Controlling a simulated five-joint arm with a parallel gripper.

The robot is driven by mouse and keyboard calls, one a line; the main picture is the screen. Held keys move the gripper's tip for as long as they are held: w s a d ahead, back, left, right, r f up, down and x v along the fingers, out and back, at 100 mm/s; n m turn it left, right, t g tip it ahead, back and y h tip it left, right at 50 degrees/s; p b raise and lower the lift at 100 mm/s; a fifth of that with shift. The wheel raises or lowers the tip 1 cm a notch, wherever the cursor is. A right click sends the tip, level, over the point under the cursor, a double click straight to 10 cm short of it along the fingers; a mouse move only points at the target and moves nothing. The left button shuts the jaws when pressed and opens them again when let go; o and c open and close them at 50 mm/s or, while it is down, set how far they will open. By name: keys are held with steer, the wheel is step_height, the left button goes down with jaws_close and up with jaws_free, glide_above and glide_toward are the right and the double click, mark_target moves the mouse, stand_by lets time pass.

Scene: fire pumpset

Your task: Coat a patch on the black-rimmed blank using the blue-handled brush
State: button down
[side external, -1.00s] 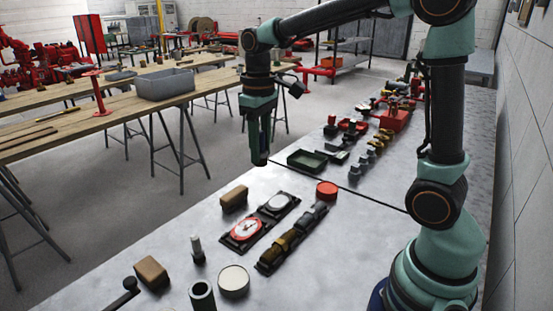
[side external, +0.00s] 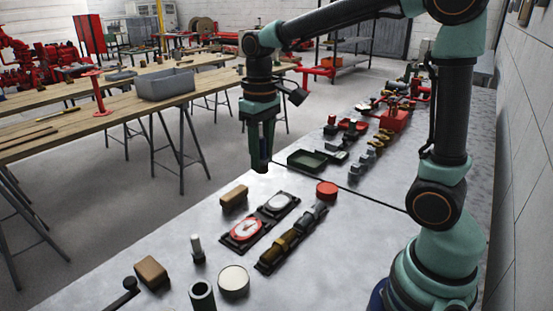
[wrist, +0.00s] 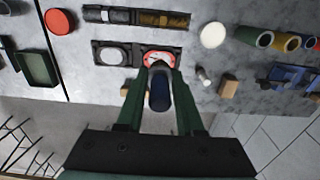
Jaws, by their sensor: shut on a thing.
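My gripper (side external: 260,166) is shut on the blue-handled brush, above the far edge of the grey bench. In the wrist view, the brush's dark blue handle (wrist: 160,92) stands between my gripper's fingers (wrist: 158,78); its bristles cannot be made out. The black-rimmed blank (side external: 278,202) is a pale grey disc in a dark square frame, lying flat on the bench. It also shows in the wrist view (wrist: 112,54), left of the fingertips. A red-rimmed white disc (side external: 246,229) sits in the adjoining frame. The brush is apart from both discs.
A brown block (side external: 234,198) lies beside the frames. A red round tin (side external: 327,190) and a dark, brown-ended row of pieces (side external: 290,238) lie on the other side. A white-topped round tin (side external: 233,281) and an open dark green tray (side external: 307,160) stand nearby.

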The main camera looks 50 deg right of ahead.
steer(key=s+d+f, duration=0.1)
steer(key=d+f, duration=0.3)
steer(key=d, duration=0.5)
steer(key=s+d+f, duration=0.1)
steer(key=d+f, duration=0.3)
steer(key=d, duration=0.5)
steer(key=s+d+f, duration=0.1)
steer(key=d+f, duration=0.3)
steer(key=d, duration=0.5)
steer(key=shift+f, duration=2.85)
steer(key=shift+f, duration=0.6)
step_height(320, 180, up, 7)
steer(key=shift+r, duration=0.1)
